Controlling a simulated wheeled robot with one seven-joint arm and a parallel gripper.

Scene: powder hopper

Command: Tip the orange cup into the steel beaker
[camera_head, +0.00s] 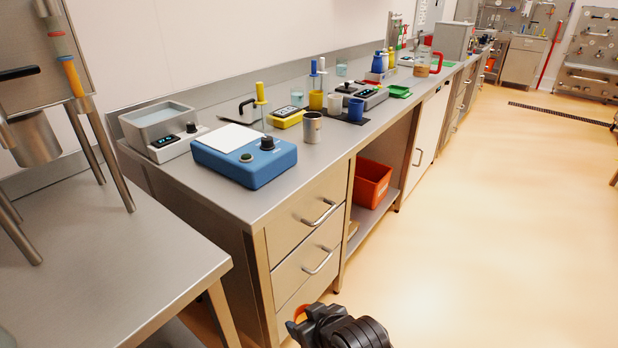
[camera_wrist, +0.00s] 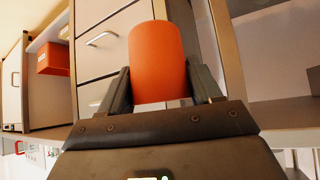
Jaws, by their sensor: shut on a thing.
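The orange cup (camera_wrist: 158,50) fills the middle of the wrist view, between the two fingers of my gripper (camera_wrist: 158,82), which is shut on it. In the head view only a small orange part of the cup (camera_head: 299,312) shows beside my gripper (camera_head: 304,318) at the bottom edge, in front of the drawers and lower than the counter top. The cup's opening and contents are hidden. The steel beaker (camera_head: 312,128) stands upright on the counter, right of the blue device, and is far from my gripper. The beaker is not seen in the wrist view.
A blue device (camera_head: 245,160), a grey bath (camera_head: 160,125) and a yellow scale (camera_head: 287,117) stand near the beaker. A blue cup (camera_head: 355,109) is behind it to the right. The counter's front edge and drawers (camera_head: 305,225) face me. Open floor (camera_head: 480,220) lies right.

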